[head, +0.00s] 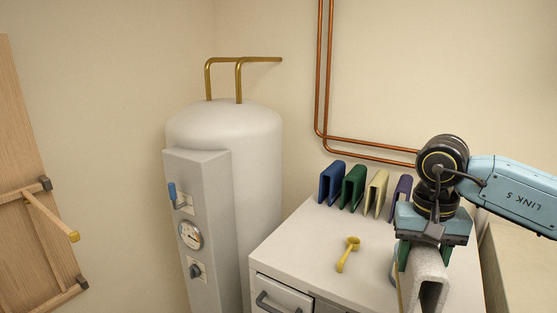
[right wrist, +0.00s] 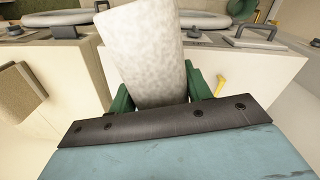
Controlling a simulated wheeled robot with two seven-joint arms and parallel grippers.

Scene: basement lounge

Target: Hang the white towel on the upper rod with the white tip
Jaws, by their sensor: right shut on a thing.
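My right gripper (head: 424,262) is shut on the white towel (head: 431,275), a pale, speckled folded piece that hangs below it over the white cabinet's right part. In the right wrist view the towel (right wrist: 147,50) stands out between the green fingers (right wrist: 160,95). At the far left of the head view, a wooden rack (head: 22,120) carries a wooden rod (head: 48,214) with a yellow tip (head: 73,236). A dark bracket (head: 81,283) sits lower on the rack. I see no white tip. My left gripper is not in view.
Blue (head: 332,182), green (head: 353,187), cream (head: 376,193) and purple (head: 401,192) folded pieces stand along the back of the white cabinet (head: 290,240). A yellow spoon-like thing (head: 347,254) lies in front. A white tank (head: 225,135) stands between cabinet and rack.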

